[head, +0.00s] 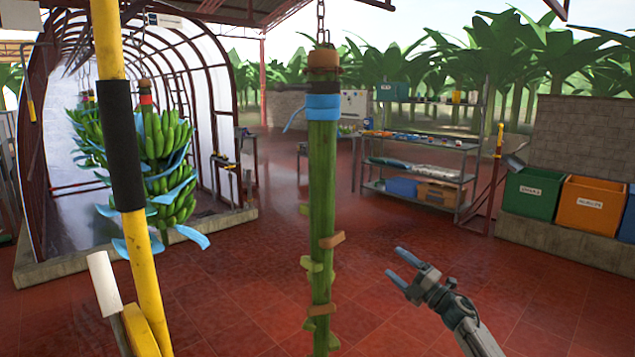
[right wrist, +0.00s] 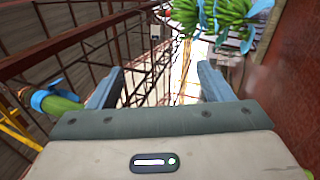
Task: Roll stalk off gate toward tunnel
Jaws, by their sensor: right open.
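The green stalk (head: 322,190) hangs upright from a chain (head: 321,22) in the middle of the head view. It has a brown collar, a blue band near its top and several cut stubs lower down. My right gripper (head: 393,261) is open and empty, to the right of the stalk and apart from it. In the right wrist view its two fingers (right wrist: 160,88) are spread, and a green stalk end with a blue band (right wrist: 60,103) shows at left. The arched tunnel (head: 140,100) stands at the left. I cannot pick out the gate for sure. My left gripper is not in view.
A yellow pole with a black sleeve (head: 126,150) stands close at left. Behind it hangs a banana bunch with blue strips (head: 168,150). A shelf rack (head: 425,145) and green and orange bins (head: 590,203) stand at the right. The red floor between is open.

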